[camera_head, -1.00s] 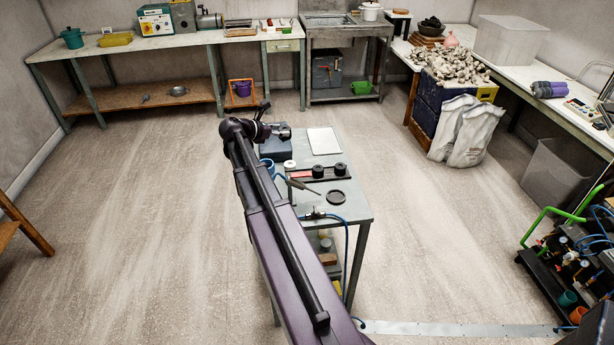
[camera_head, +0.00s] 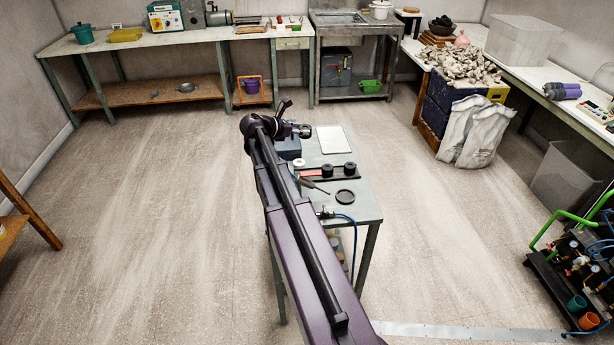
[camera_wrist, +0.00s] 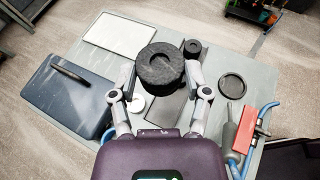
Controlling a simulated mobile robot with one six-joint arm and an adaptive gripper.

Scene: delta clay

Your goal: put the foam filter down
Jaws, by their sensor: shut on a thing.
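The foam filter (camera_wrist: 160,67) is a thick, dark, round piece with a recess in its top. In the wrist view my gripper (camera_wrist: 160,79) is shut on its sides, one finger at each side. It appears above the small grey-green table (camera_wrist: 210,65), over part of a black strip-like tray (camera_wrist: 183,112); the gap below is hard to judge. In the head view my gripper (camera_head: 303,130) is small at the arm's end, over the table's far left part, and the held filter is not clear.
Dark round pieces (camera_head: 350,168) stand on the tray. A blue-grey case (camera_wrist: 65,95) and white panel (camera_wrist: 120,38) lie left. Bare tabletop shows around the black dish.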

